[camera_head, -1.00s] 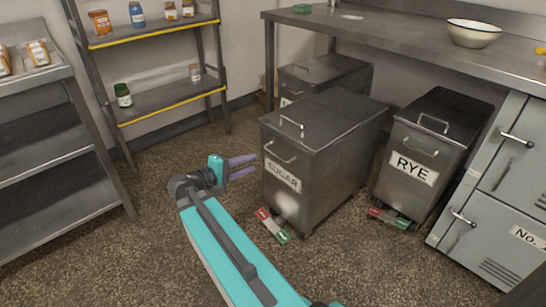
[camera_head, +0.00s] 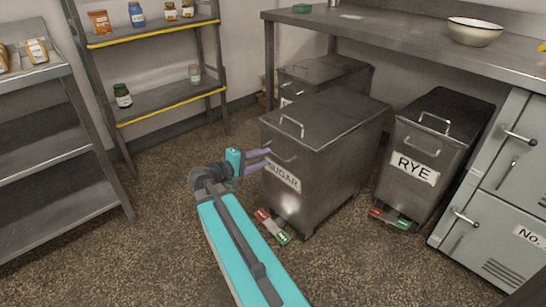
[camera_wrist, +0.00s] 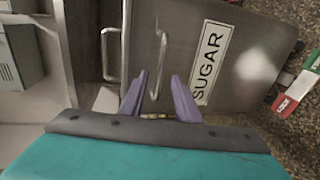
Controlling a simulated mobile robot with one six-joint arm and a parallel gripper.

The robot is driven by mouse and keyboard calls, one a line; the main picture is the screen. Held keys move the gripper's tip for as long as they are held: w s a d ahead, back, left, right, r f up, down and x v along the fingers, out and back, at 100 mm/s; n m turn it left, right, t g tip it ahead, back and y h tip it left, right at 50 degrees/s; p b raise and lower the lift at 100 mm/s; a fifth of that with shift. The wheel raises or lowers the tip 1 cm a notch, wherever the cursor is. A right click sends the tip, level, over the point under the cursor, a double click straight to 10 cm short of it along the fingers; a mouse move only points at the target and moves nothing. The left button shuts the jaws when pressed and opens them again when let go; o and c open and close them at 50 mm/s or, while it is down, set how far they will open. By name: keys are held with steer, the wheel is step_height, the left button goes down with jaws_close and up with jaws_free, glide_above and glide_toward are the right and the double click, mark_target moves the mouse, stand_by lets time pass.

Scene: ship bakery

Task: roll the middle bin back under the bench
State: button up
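The middle bin (camera_head: 325,165), a steel box labelled SUGAR, stands out in front of the bench (camera_head: 400,38), its rear part under the top. Its front handle (camera_wrist: 160,62) shows in the wrist view, beside a second handle on the lid. My gripper (camera_head: 268,157) is at the bin's front face. In the wrist view its two purple fingers (camera_wrist: 158,80) are apart, with the front handle's near end between them; I cannot tell whether they touch it. A red and green foot pedal (camera_head: 272,226) sits at the bin's foot; its red part reads LOCK in the wrist view (camera_wrist: 287,104).
The RYE bin (camera_head: 420,185), with its own pedal, stands to the right, beside grey lockers (camera_head: 490,225). Another bin (camera_head: 325,72) stands behind left under the bench. Shelving (camera_head: 165,100) is at the left. Floor in front is clear.

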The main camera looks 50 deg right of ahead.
mark_target(273, 154)
steer(key=shift+b+x, duration=0.85)
steer(key=shift+x, duration=2.25)
